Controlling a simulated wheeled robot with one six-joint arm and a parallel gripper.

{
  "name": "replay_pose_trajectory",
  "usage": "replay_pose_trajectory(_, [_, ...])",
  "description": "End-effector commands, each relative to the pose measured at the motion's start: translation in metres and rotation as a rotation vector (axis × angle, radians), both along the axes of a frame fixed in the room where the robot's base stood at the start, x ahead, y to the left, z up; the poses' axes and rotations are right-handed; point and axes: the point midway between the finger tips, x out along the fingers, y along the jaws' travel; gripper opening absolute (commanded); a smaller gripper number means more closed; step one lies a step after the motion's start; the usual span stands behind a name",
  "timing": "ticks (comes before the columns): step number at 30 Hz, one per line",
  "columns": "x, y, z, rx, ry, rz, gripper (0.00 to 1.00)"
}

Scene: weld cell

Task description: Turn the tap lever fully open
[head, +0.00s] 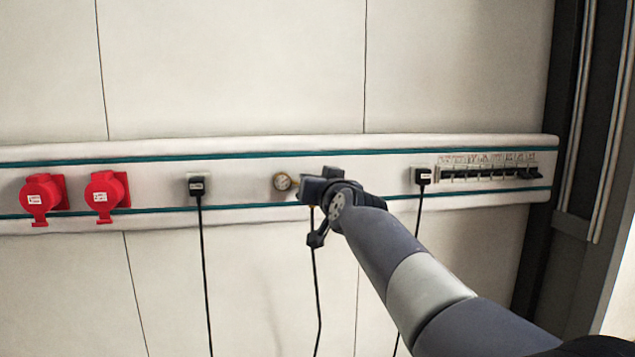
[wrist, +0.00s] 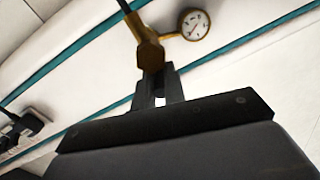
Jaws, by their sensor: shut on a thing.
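The brass tap (wrist: 147,48) shows at the upper middle of the wrist view, with a round white-faced gauge (wrist: 194,24) to its right. My gripper (wrist: 156,80) is shut on the tap's lever, right below the brass body. The lever is mostly hidden between the dark fingers, so its angle cannot be told. In the head view my gripper (head: 309,190) is at the wall rail, just right of the gauge (head: 282,182), and it covers most of the tap.
A white rail (head: 240,186) with teal stripes runs along the wall. It carries red sockets (head: 104,195), black plugs (head: 197,186) with hanging cords, and a breaker row (head: 490,173) at the right. A dark post (head: 553,225) stands at the far right. The wall above is bare.

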Motion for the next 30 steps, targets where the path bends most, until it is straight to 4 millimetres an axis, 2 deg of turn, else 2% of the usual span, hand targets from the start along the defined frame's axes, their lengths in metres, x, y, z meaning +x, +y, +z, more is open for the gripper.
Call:
replay_pose_trajectory(1, [0.0,0.0,0.002,0.001,-0.004,-0.001,0.13])
replay_pose_trajectory(9, [0.0,0.0,0.001,0.0,-0.001,0.0,0.33])
replay_pose_trajectory(19, [-0.005,-0.002,0.0,0.0,-0.001,0.0,0.33])
replay_pose_trajectory(23, [-0.019,-0.006,-0.001,0.0,-0.002,0.0,0.33])
replay_pose_trajectory(30, [-0.06,-0.019,-0.002,0.0,-0.003,-0.001,0.33])
